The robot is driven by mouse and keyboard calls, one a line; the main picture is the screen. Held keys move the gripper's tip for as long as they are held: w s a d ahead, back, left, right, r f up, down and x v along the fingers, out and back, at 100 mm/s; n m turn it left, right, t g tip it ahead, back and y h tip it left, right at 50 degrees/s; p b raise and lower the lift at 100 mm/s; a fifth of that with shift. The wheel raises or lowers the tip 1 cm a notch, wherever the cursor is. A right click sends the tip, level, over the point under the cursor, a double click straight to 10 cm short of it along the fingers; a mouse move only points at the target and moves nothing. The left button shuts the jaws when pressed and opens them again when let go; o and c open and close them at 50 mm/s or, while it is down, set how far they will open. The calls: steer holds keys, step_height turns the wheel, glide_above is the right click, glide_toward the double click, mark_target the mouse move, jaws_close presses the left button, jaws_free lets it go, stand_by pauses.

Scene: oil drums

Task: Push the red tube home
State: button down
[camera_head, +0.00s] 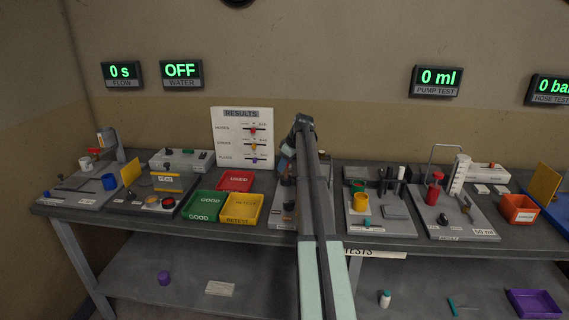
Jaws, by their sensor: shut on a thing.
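My gripper (286,178) is low over a grey station (283,210) in the middle of the bench, just left of my arm. It is small and dark in this view, and my arm covers part of it. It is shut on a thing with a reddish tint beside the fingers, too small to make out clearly. I cannot tell for sure whether this is the red tube, or how far any tube is seated. The far side of the station is hidden behind my arm.
Left of the gripper are red (236,181), green (203,206) and yellow (240,209) trays. A results board (242,137) stands behind them. To the right are a station with a yellow cup (361,202) and one with a red cup (432,194). An orange bin (518,210) is farther right.

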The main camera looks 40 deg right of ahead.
steer(key=shift+f, duration=1.2)
stand_by(1.1)
steer(key=c, duration=0.8)
jaws_free()
steer(key=shift+o, duration=0.2)
steer(key=v, duration=1.3)
steer(key=shift+s+r, duration=0.25)
steer(key=shift+r, duration=0.1)
